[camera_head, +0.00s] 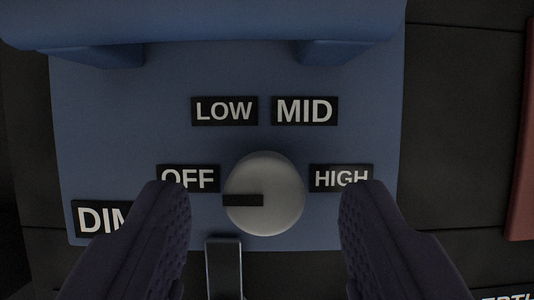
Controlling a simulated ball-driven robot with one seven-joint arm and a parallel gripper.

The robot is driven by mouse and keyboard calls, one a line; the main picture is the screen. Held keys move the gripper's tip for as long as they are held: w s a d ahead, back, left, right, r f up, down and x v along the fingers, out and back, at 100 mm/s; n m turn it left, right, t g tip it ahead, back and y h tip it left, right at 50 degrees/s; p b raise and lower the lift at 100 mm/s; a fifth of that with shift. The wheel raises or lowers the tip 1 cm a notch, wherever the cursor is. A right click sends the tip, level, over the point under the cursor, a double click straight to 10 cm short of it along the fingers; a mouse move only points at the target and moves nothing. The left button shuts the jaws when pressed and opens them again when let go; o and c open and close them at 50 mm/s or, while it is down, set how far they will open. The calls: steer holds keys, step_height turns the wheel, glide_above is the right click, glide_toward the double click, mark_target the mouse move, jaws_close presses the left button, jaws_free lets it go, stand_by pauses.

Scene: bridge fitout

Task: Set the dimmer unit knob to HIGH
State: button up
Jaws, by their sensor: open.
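The dimmer unit (250,75) is a blue panel that fills the middle of the view. Its round grey knob (285,195) sits low on the panel, with a black pointer bar (243,200) pointing left, on the side of the OFF label (205,177). The LOW label (224,111) and MID label (304,111) are above the knob, and the HIGH label (342,178) is to its right. My gripper (264,200) is open, with one finger on each side of the knob and visible gaps between. The fingers partly cover the OFF and HIGH labels.
A blue bar (210,25) crosses the panel's top edge. A dark upright tab (224,268) stands below the knob, between my fingers. A partly hidden label (98,218) is at lower left. Dark panelling surrounds the unit, with a red piece (522,150) at right.

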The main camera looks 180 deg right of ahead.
steer(key=shift+x, duration=0.8)
jaws_close()
steer(key=shift+m+b, duration=0.3)
